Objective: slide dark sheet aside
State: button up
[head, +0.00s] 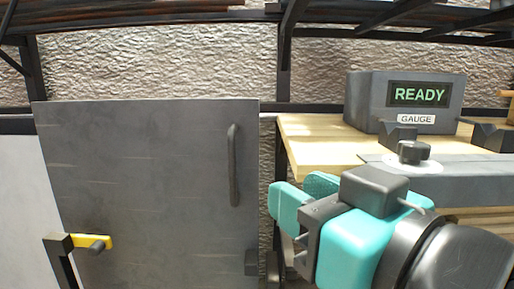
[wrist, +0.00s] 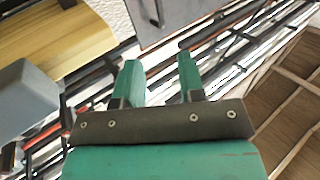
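The dark sheet (head: 150,190) is a large grey upright panel left of centre in the head view, with a vertical bar handle (head: 234,165) near its right edge. Part of it also shows at the top of the wrist view (wrist: 165,18). My gripper (head: 292,195) is to the right of the sheet in the head view, apart from the handle. In the wrist view its two teal fingers (wrist: 160,78) are spread with nothing between them. A pale panel (head: 30,190) shows left of the sheet.
A yellow lever (head: 95,240) on a black post stands at the sheet's lower left. A wooden bench (head: 320,140) on the right holds a gauge box (head: 405,100) reading READY. Dark racks run overhead. The wrist view shows a wooden compartmented rack (wrist: 290,115) at right.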

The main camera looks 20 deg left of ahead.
aim_at(233, 157)
jog(key=p+x, duration=0.7)
jog(key=x, duration=0.8)
jog(key=shift+w+a+p, duration=0.2)
jog(key=shift+p, duration=0.1)
grip_shut()
